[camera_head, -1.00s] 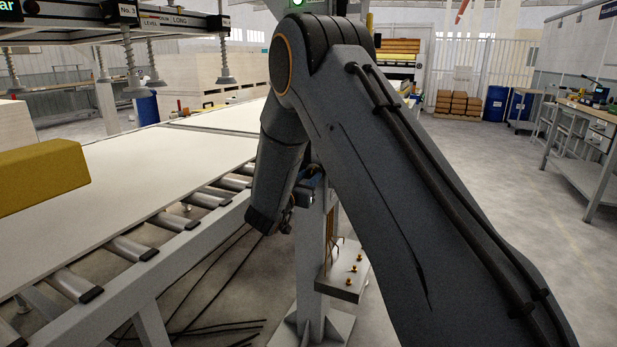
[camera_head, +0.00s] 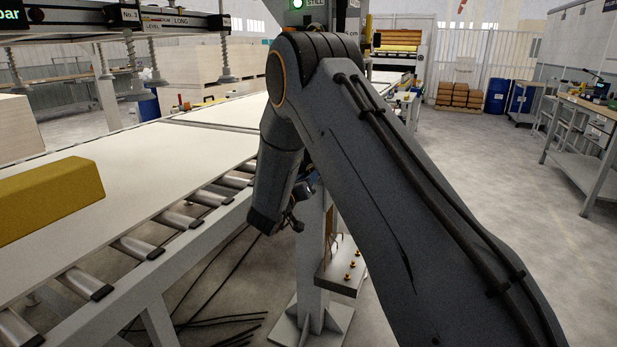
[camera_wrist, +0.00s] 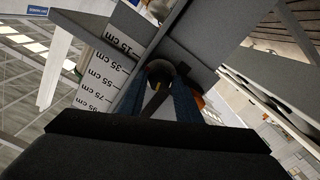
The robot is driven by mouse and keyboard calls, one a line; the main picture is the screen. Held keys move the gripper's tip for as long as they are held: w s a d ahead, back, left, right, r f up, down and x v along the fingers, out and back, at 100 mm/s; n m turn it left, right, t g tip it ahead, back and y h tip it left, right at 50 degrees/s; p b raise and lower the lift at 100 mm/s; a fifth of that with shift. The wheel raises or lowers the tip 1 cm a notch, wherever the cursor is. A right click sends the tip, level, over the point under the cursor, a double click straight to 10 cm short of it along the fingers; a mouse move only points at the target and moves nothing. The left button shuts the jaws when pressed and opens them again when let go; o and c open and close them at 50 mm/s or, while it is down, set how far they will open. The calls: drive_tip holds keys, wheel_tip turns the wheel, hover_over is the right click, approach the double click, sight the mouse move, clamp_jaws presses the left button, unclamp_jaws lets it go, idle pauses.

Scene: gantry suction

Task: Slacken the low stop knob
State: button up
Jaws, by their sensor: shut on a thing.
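A dark round knob (camera_wrist: 160,71) is at the centre of the wrist view, beside a white scale plate (camera_wrist: 104,72) with black cm marks. The blue-sided fingers of my gripper (camera_wrist: 161,88) reach up to it from both sides and are shut on it. In the head view my gripper (camera_head: 297,216) is low beside the grey post (camera_head: 313,265), partly behind my own arm. The knob is hidden there.
A roller conveyor with a white board (camera_head: 130,190) and a yellow block (camera_head: 45,198) lies left. A small plate with brass pegs (camera_head: 345,276) projects from the post. Black cables (camera_head: 215,328) lie on the floor. A workbench (camera_head: 585,125) stands right, with open floor before it.

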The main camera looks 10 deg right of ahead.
idle(0.3)
drive_tip(key=o, duration=1.1)
drive_tip(key=shift+c, duration=0.2)
drive_tip(key=v, duration=0.7)
drive_tip(key=shift+s+a+b, duration=0.25)
drive_tip(key=shift+s+b, duration=0.05)
drive_tip(key=shift+b, duration=0.1)
